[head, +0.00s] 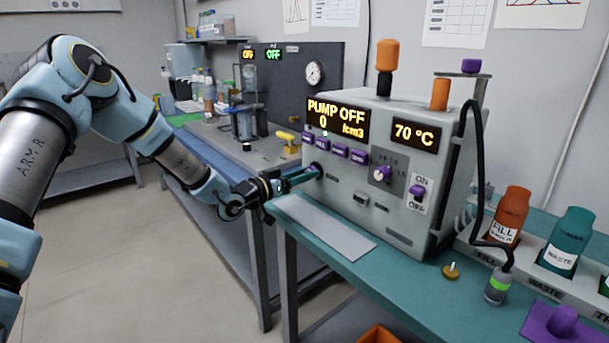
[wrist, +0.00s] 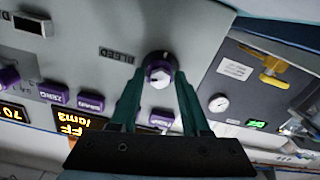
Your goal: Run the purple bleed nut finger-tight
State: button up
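The purple bleed nut (wrist: 158,72) sits on the grey machine's front panel, beside the "BLEED" label (wrist: 116,54) in the wrist view. It has a pale hexagonal face and a dark collar behind it. In the head view the nut (head: 316,170) shows at the panel's left edge, partly hidden by my fingers. My gripper (wrist: 160,80) has one teal finger on each side of the nut, with the tips against its edges and no clear gap. In the head view my gripper (head: 303,178) reaches the panel from the left, roughly level.
A bare pale plate (head: 322,228) lies on the teal bench below my gripper. Bottles (head: 510,215) stand at right.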

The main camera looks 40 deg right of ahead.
grip_shut()
jog(key=shift+f+m+b, duration=0.1)
jog(key=shift+m+b, duration=0.2)
jog(key=shift+b, duration=0.25)
jog(key=shift+f+m+b, duration=0.15)
jog(key=shift+m+b, duration=0.35)
jog(key=shift+b, duration=0.35)
jog(key=m+b, duration=0.2)
jog(key=b, duration=0.1)
jog(key=shift+f+m+b, duration=0.1)
jog(key=shift+m+b, duration=0.2)
jog(key=shift+b, duration=0.1)
jog(key=m+b, duration=0.6)
jog(key=b, duration=0.3)
jog(key=shift+f, duration=0.1)
jog(key=m+b, duration=0.6)
jog(key=b, duration=0.3)
jog(key=m+b, duration=0.3)
jog(key=b, duration=0.1)
jog(key=shift+m+b, duration=0.3)
jog(key=shift+m, duration=0.1)
jog(key=shift+a+r, duration=0.1)
jog(key=shift+r, duration=0.1)
